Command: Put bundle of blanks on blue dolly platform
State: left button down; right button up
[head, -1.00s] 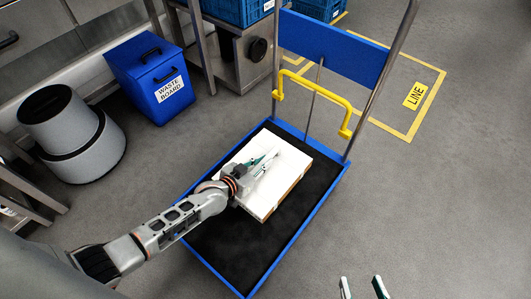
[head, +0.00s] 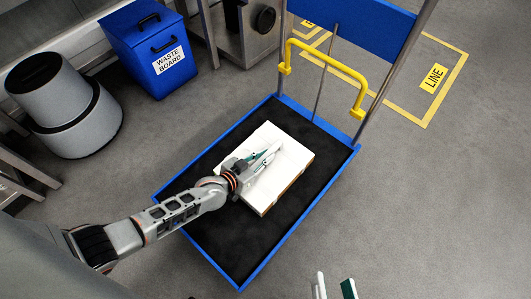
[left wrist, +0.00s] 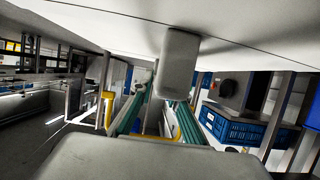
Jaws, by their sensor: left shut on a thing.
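The bundle of blanks (head: 290,161) is a white, flat stack with a brownish side edge. In the head view it is over the black deck of the blue dolly platform (head: 305,227), inside its blue rim. My left gripper (head: 269,155) is shut on the bundle, its fingers reaching across the white top in the head view. I cannot tell clearly how far the bundle is above the deck. In the left wrist view the bundle's white surface (left wrist: 85,15) fills the top, close to the fingers. My right gripper (head: 334,286) shows two separated fingertips at the bottom edge, empty.
The dolly's yellow handle (head: 325,62) and blue back panel (head: 375,25) rise at its far end. A blue waste board box (head: 148,50) and a grey round bin (head: 75,115) stand at the left. Yellow floor marking (head: 455,75) lies at the right. Black deck is clear around the bundle.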

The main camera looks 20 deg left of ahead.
pick_arm(q)
jog(key=c, duration=1.9)
grip_release()
jog(key=shift+r, duration=0.1)
pick_arm(e)
jog(key=shift+r, duration=0.1)
pick_arm(q)
jog(key=shift+s+a+r, duration=0.1)
jog(key=shift+s+r, duration=0.05)
jog(key=shift+s, duration=0.05)
jog(key=p+v, duration=0.4)
jog(key=v, duration=0.6)
jog(key=shift+r, duration=0.25)
jog(key=shift+s+a+p, duration=0.25)
jog(key=shift+s+p, duration=0.1)
jog(key=shift+s, duration=0.35)
pick_arm(e)
jog(key=shift+w+d+r+n+h, duration=0.1)
jog(key=shift+w+d+n+h, duration=0.15)
jog(key=shift+d+n, duration=0.65)
jog(key=shift+w+d+r+n+h, duration=0.15)
jog(key=shift+w+d+n, duration=0.15)
jog(key=shift+d+n, duration=0.55)
jog(key=shift+w+d+r+n+h, duration=0.1)
jog(key=shift+w+d+n+h, duration=0.15)
jog(key=shift+d+n, duration=0.6)
jog(key=shift+d, duration=0.2)
